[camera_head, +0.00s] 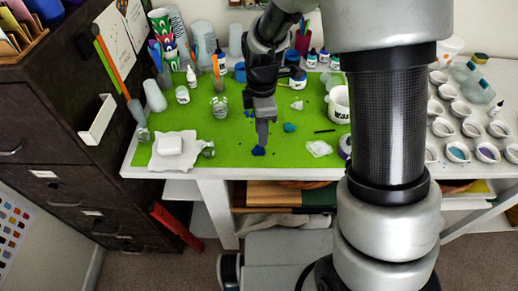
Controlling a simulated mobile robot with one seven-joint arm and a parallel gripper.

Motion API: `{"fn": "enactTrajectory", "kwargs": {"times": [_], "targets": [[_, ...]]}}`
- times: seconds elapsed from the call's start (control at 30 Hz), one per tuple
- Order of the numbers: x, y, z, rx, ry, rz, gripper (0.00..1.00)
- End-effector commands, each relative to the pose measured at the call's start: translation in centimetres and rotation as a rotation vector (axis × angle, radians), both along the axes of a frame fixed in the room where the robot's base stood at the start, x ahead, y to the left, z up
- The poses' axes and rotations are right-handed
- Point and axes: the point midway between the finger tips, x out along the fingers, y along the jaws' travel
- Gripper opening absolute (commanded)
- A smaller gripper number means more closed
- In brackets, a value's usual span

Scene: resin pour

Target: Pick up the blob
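A small dark blue blob (258,151) lies on the green mat near the front edge of the table. My gripper (262,143) points down with its fingertips right at the blob, partly over its upper side. I cannot tell whether the fingers touch it or are apart.
A white block on paper (170,144) and a clear cup (220,106) stand left; crumpled paper (319,148) and a white mug (338,103) are right. Small white bowls (459,152) fill the far right.

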Motion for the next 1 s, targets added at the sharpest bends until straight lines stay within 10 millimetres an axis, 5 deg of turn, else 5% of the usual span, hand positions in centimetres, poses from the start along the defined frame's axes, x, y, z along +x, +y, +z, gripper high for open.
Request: {"fn": "enactTrajectory", "kwargs": {"times": [0.5, 0.83, 1.0], "targets": [[-0.3, 0.5, -5.7, -0.001, 0.003, -0.001, 0.28], [-0.2, 0.6, -6.4, 0.0, -0.001, -0.001, 0.28], [-0.2, 0.6, -6.4, 0.0, -0.001, -0.001, 0.01]]}}
